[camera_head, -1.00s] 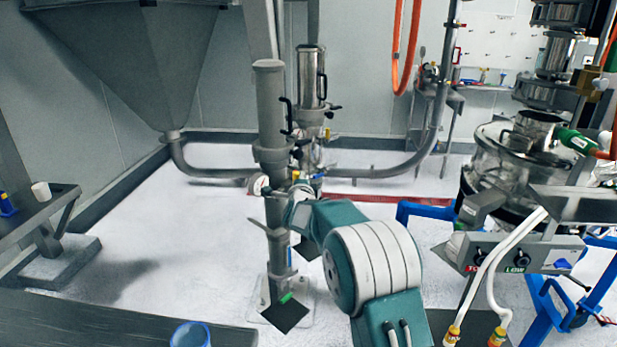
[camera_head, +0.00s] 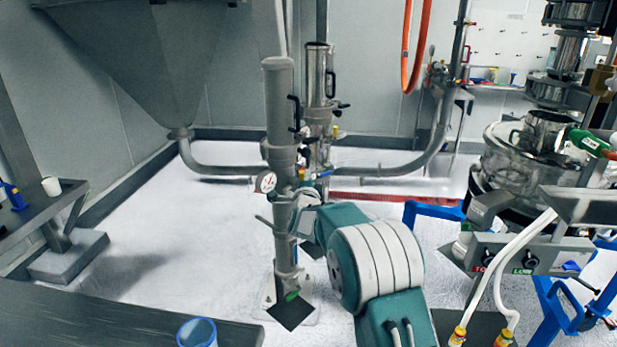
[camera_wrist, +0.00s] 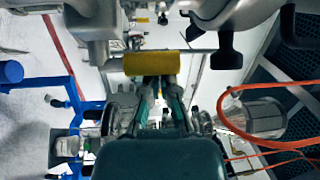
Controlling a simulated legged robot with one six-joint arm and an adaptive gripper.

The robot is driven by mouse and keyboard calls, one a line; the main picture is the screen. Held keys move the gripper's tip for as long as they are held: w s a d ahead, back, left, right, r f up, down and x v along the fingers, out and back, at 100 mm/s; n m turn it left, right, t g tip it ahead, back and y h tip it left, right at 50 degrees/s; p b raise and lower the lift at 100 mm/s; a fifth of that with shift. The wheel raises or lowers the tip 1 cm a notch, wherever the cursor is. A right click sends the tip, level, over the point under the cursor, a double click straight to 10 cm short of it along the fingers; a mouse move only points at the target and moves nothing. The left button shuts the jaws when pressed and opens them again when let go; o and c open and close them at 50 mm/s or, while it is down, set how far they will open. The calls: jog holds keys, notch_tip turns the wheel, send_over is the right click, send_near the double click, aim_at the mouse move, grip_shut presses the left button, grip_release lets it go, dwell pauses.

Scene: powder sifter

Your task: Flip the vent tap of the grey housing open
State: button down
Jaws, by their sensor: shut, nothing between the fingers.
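In the wrist view a yellow tap handle (camera_wrist: 152,63) lies crosswise just beyond my fingertips, below grey and metal fittings. I cannot tell for sure that it is the vent tap, nor whether it touches the fingers. My gripper (camera_wrist: 158,82) is shut and empty, pointing at this handle. In the head view my arm reaches the housing's lower part and hides the fingers.
A steel column (camera_head: 318,90) stands close behind the grey housing. A grey pipe (camera_head: 400,165) runs right. The sifter (camera_head: 525,160) and a control box (camera_head: 530,255) stand at right. A blue cup (camera_head: 197,334) is at the front bench edge. The floor left of the housing is clear.

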aim_at(295, 183)
jog(key=n+t, duration=0.1)
jog(key=n, duration=0.1)
jog(key=s+a+n+t+y, duration=0.1)
jog(key=n+t, duration=0.1)
jog(key=n+t+y, duration=0.1)
jog(key=shift+s+a+f+n+t, duration=0.3)
jog(key=shift+s+a+f+n, duration=0.05)
jog(key=shift+a+f+n, duration=0.05)
jog(key=shift+s+a+f+n+t+y, duration=0.3)
jog(key=shift+f+n+y, duration=0.2)
jog(key=shift+n+y, duration=1.25)
jog(key=shift+s+a+f+n+t+y, duration=0.15)
jog(key=shift+s+a+f+n+y, duration=0.25)
jog(key=shift+n+y, duration=1.35)
jog(key=shift+s+a+f+n+t+y, duration=0.25)
jog(key=shift+f+n+y, duration=0.3)
jog(key=shift+n+y, duration=1.15)
jog(key=shift+f, duration=0.4)
notch_tip(295, 183, up, 4)
jog(key=r, duration=0.1)
jog(key=s+d+f, duration=0.5)
jog(key=f, duration=0.3)
jog(key=shift+d+h, duration=0.3)
